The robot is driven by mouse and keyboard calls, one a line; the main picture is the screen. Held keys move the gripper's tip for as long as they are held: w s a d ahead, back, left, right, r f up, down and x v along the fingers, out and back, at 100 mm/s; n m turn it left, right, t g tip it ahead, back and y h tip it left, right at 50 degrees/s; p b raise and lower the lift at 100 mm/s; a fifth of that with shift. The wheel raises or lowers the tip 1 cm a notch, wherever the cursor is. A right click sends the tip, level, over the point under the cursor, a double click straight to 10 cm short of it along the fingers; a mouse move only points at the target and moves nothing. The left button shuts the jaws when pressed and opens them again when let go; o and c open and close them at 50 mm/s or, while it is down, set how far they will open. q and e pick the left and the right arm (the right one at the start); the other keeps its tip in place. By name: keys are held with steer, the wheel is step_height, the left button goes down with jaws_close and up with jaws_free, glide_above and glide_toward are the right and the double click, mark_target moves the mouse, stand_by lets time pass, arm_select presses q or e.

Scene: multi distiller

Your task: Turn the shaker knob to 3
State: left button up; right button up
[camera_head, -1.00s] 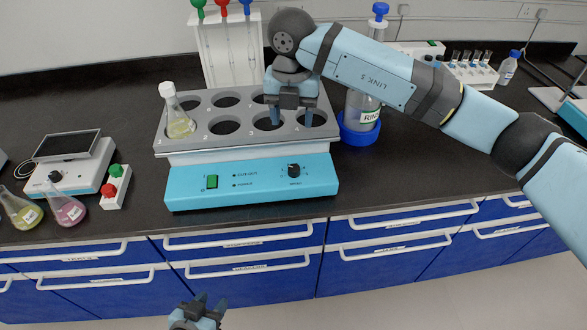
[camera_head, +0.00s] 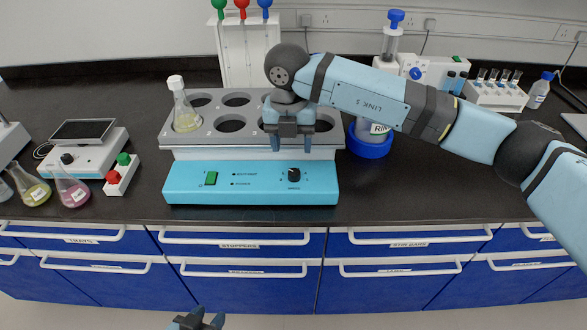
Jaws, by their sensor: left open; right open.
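The shaker (camera_head: 240,185) stands on the dark bench, with a light blue front panel and a grey top rack of round holes. Its black knob (camera_head: 293,175) is on the right of the front panel, with small marks around it that are too small to read. A green switch (camera_head: 210,178) is on the left of the panel. My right gripper (camera_head: 290,147) is open and points down in front of the rack's right part, above the knob and apart from it. My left gripper (camera_head: 198,318) is open and empty at the bottom edge, in front of the drawers.
A flask (camera_head: 185,112) sits in the rack's left hole. A blue-based bottle (camera_head: 370,143) stands close to the shaker's right. Bench is clear at right front.

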mark_target(294, 171)
steer(key=f, duration=0.8)
steer(key=shift+d, duration=0.25)
steer(key=shift+c, duration=0.3)
